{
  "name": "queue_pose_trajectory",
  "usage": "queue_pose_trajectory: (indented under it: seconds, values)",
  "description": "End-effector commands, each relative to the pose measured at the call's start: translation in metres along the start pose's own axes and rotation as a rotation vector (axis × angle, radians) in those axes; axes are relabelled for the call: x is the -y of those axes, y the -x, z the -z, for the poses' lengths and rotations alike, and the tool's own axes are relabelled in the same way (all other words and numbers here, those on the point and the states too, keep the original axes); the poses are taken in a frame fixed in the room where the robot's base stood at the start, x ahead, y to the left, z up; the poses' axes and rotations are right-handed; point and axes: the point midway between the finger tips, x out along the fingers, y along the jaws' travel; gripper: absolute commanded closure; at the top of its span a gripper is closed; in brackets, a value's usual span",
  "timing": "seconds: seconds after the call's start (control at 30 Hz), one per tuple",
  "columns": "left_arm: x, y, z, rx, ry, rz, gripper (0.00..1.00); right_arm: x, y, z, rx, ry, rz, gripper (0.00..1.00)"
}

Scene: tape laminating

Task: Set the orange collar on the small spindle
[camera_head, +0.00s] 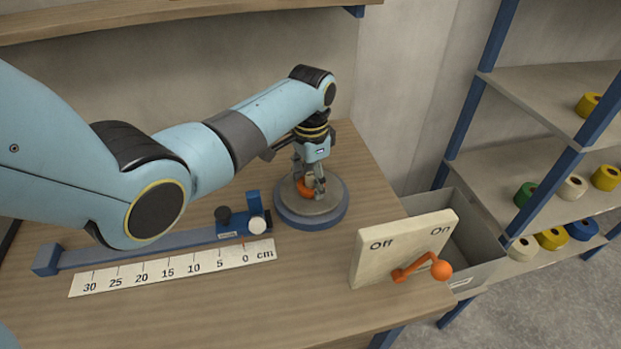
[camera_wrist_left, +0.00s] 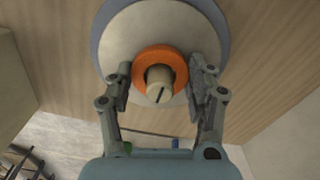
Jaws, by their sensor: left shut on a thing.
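The orange collar (camera_head: 303,188) is low over the round turntable, between the fingers of my left gripper (camera_head: 311,189). In the left wrist view the collar (camera_wrist_left: 160,50) is a ring around the cream spindle (camera_wrist_left: 159,84), whose slotted top shows through the hole. The fingertips of my left gripper (camera_wrist_left: 160,72) are at the collar's two sides, shut on it. The round turntable (camera_head: 318,212), grey on top with a blue rim, carries the spindle. Whether the collar rests fully on the turntable is hard to tell. My right gripper is not in view.
A blue slide rail (camera_head: 140,248) with a stop block and a centimetre scale (camera_head: 180,268) lies left of the turntable. An Off/On switch box (camera_head: 395,252) with an orange lever stands at front right. A grey bin (camera_head: 465,245) and shelves with tape rolls are beyond the table's right edge.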

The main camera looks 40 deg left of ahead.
Motion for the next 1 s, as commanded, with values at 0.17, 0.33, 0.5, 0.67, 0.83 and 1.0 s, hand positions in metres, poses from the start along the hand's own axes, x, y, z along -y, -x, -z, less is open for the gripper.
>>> queue_pose_trajectory:
  seconds: [0.17, 0.33, 0.5, 0.67, 0.83, 1.0]
  values:
    - [0.0, -0.003, 0.0, 0.0, 0.0, 0.0, 0.41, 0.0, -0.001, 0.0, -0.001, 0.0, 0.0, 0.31]
    - [0.0, -0.002, 0.0, 0.0, 0.0, 0.0, 0.21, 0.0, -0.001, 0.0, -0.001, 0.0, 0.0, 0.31]
    - [0.0, -0.002, 0.0, 0.0, 0.0, 0.0, 0.21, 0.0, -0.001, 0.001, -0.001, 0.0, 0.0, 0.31]
    - [0.0, 0.004, 0.0, 0.0, 0.0, 0.0, 0.21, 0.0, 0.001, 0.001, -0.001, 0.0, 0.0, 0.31]
    - [0.001, 0.033, 0.001, -0.004, 0.0, 0.003, 0.21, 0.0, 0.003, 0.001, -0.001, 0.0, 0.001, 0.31]
    - [0.001, 0.072, 0.001, -0.004, 0.0, 0.003, 0.21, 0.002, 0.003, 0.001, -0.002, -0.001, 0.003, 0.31]
